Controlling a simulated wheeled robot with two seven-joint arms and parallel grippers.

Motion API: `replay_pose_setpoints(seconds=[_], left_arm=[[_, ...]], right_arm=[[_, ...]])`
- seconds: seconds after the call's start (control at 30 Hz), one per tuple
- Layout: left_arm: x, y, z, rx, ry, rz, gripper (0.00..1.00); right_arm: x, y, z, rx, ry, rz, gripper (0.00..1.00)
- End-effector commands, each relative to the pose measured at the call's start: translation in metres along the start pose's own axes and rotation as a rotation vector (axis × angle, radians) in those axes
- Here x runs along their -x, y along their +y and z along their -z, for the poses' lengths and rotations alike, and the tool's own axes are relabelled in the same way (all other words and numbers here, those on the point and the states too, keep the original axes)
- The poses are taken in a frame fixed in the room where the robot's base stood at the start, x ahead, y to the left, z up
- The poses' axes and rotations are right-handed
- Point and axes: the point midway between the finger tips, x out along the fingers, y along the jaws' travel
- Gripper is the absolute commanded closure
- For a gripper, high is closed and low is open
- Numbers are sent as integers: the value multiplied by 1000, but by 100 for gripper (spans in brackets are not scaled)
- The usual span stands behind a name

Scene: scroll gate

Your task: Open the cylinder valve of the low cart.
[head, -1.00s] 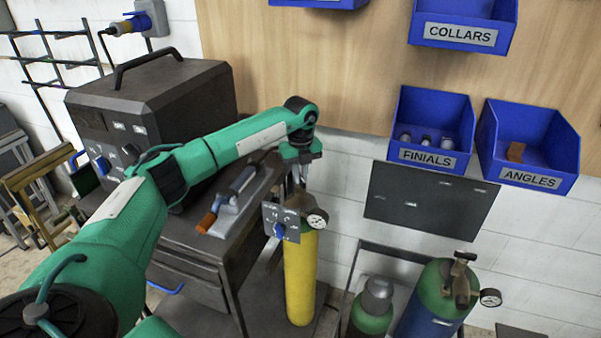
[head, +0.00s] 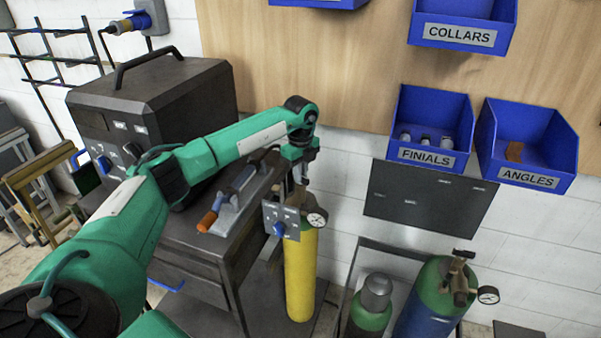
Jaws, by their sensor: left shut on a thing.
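The yellow cylinder (head: 299,272) stands upright on the low cart (head: 262,312), beside the dark cabinet. A round gauge (head: 317,217) and a small grey plate with a blue knob (head: 279,228) sit at its top. My left gripper (head: 299,186) points down onto the top of the cylinder and is shut on the cylinder valve there. The valve itself is mostly hidden by the gripper and the plate. My right gripper is not in view.
A dark welding machine (head: 150,100) stands on the cabinet, with an orange-handled tool (head: 228,203) beside it. Green cylinders (head: 432,300) with a gauge stand at right. Blue bins (head: 430,130) hang on the wooden board.

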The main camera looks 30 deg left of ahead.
Motion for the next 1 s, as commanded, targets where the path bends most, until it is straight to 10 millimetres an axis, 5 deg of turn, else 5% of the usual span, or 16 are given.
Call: replay_pose_setpoints(seconds=[0.23, 0.27, 0.37, 0.73, 1.0], left_arm=[[3, -1, -2, 2, -2, 6, 100], [3, -1, -2, 2, -2, 6, 82], [2, -1, -1, 1, -2, 5, 66], [7, -1, -1, -1, -1, 3, 66], [58, -1, -1, -1, -1, 8, 66]], right_arm=[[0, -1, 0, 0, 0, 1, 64], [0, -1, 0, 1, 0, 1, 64], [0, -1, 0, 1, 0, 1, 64], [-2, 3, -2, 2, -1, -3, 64], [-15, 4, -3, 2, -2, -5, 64]])
